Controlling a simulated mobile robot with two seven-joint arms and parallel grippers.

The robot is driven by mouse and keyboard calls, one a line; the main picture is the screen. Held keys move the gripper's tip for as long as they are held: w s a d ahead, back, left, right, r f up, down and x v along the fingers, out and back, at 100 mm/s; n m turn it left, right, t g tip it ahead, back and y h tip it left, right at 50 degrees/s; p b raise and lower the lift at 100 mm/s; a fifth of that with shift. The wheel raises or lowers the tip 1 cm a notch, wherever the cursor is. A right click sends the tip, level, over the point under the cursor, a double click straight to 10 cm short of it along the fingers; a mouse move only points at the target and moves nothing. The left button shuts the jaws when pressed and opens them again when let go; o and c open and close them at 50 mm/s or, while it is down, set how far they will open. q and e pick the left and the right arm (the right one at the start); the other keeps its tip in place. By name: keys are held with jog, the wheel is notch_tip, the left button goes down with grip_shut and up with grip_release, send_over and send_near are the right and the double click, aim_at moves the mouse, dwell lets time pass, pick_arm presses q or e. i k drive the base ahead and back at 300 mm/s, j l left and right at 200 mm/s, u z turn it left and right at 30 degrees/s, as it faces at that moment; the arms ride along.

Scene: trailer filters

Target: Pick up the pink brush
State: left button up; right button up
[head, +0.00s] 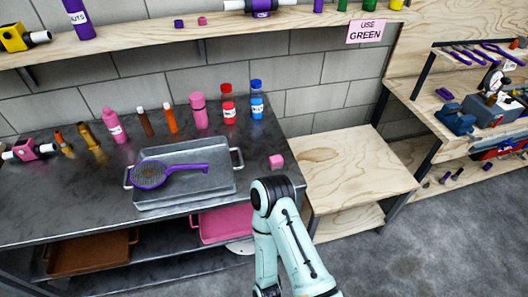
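I cannot make out a pink brush for certain. Several pink things are on the dark metal table (60,205): a pink device with a white end (30,150) at the far left, a pink bottle (115,126), a pink flask-like container (199,110) and a small pink block (276,161) near the right edge. An arm of mine rises from the bottom middle, with its bent joint near the table's right corner. Neither gripper is in view.
A metal tray (222,192) holds a purple strainer (150,175). Bottles with red (228,112) and blue (256,108) contents stand behind. A low wooden table (355,165) to the right is bare. A shelf with a "USE GREEN" sign (366,31) runs above. A tool bench (425,100) is far right.

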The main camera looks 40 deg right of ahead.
aim_at(276, 162)
jog(key=z, duration=1.75)
